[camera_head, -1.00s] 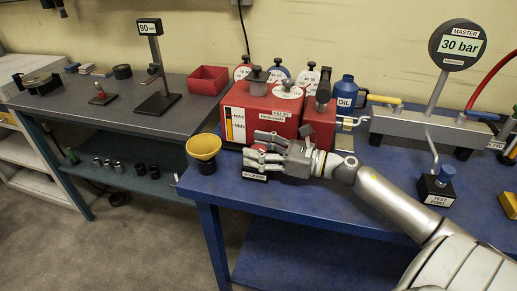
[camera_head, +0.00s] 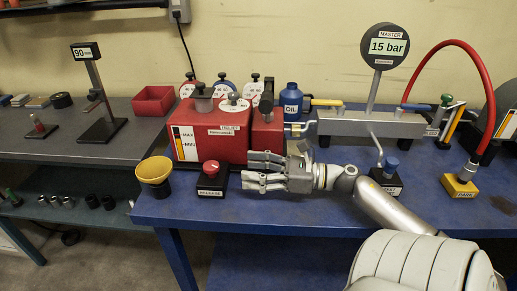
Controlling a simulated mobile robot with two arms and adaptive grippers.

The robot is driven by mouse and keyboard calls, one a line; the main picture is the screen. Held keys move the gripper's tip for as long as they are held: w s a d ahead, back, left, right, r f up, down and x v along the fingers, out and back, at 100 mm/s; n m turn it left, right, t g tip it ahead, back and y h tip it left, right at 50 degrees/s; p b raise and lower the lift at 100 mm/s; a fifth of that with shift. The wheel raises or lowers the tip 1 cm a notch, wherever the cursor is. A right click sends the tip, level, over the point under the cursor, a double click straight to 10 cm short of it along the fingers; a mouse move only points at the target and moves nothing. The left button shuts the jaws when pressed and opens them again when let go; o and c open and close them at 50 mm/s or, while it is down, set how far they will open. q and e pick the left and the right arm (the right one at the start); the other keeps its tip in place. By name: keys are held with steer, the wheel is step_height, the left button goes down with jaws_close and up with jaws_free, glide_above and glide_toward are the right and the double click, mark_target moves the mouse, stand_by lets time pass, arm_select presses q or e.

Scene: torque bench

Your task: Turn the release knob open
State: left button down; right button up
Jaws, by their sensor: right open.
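The release knob (camera_head: 211,168) is a red round knob on a black block labelled RELEASE, near the front edge of the blue bench, in front of the red pump unit (camera_head: 212,143). My right gripper (camera_head: 247,171) is open, just to the right of the knob, with its fingers pointing left toward it. A small gap seems to show between the fingertips and the knob. Nothing is in its fingers. The master gauge (camera_head: 388,47) reads 15 bar. My left gripper is not in view.
A yellow funnel cup (camera_head: 154,170) stands left of the release block at the bench edge. A blue oil bottle (camera_head: 291,100), a grey manifold (camera_head: 358,124) and a test port block (camera_head: 387,177) stand behind and to the right.

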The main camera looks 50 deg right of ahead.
steer(key=shift+s+d, duration=0.25)
steer(key=shift+s, duration=0.15)
